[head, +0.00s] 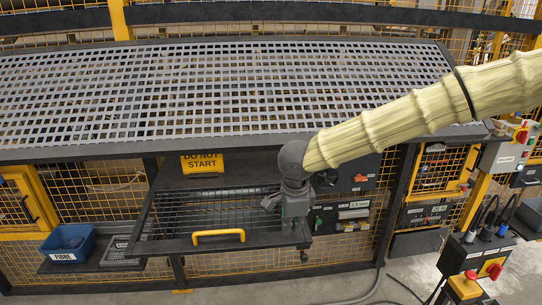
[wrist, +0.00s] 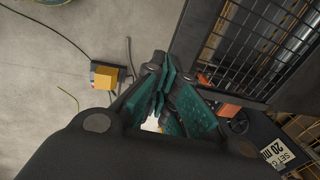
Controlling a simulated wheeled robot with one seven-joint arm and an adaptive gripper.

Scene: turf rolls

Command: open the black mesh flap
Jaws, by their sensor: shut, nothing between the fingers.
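The black mesh flap (head: 190,210) sits below the large perforated sheet in the head view. It has a dark frame, thin bars and a yellow handle (head: 218,236) along its lower edge. Its frame leans outward toward the viewer; I cannot tell its exact angle. My gripper (head: 296,226) points down at the flap's right end, well to the right of the handle. In the wrist view my teal fingers (wrist: 170,100) are together with nothing held, beside the flap's dark frame and bars (wrist: 262,45). Whether they touch the frame is unclear.
A yellow "DO NOT START" sign (head: 202,163) hangs above the flap. A blue bin (head: 68,244) stands at left. A control box (head: 345,214) lies right of my gripper. A pedestal with red buttons (head: 466,262) stands at lower right. Cables cross the open floor.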

